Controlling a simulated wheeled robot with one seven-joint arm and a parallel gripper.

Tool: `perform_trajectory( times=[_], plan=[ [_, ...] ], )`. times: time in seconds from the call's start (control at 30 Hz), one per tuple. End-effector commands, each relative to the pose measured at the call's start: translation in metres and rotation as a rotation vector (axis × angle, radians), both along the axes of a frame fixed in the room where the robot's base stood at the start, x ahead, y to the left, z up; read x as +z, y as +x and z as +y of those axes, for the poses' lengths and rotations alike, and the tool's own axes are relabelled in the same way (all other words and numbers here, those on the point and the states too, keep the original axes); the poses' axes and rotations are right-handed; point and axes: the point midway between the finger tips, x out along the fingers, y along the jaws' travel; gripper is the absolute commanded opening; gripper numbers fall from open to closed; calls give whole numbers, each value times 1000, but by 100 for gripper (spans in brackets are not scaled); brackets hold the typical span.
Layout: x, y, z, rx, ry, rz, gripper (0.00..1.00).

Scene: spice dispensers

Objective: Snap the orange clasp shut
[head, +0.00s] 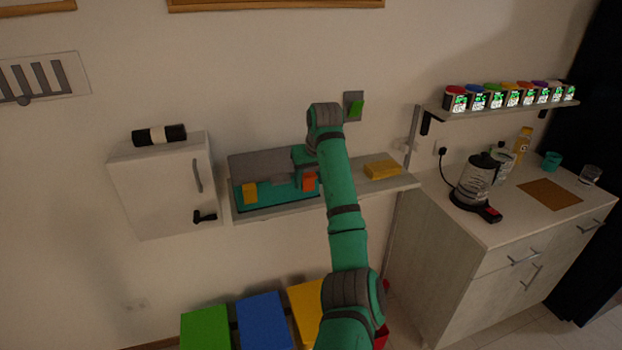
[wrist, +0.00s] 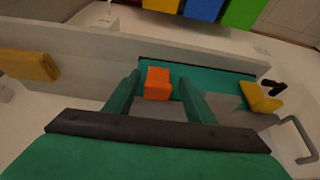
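The orange clasp (head: 309,182) stands at the front right of a teal and grey case (head: 283,200) on the wall shelf. In the wrist view the orange clasp (wrist: 158,83) is a small block between the fingertips of my gripper (wrist: 160,77). The fingers are apart, with a gap showing on the right side of the clasp; I cannot tell whether the left finger touches it. In the head view my gripper (head: 303,160) is just above and behind the clasp, partly hidden by my arm. A yellow clasp (head: 250,193) is at the case's left.
A yellow block (head: 382,170) lies on the shelf right of the case. A white cabinet (head: 155,190) with a dark handle adjoins on the left. Green (head: 205,328), blue (head: 263,320) and yellow (head: 305,308) bins stand below.

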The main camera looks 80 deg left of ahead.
Motion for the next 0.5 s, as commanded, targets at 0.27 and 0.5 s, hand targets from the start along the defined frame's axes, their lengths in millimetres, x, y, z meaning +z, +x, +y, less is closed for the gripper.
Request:
perform_trajectory(
  times=[0.27,0.5],
  plan=[
    [4,2,-2,-4,2,0,50],
    [35,4,-15,-3,4,-2,50]
  ],
)
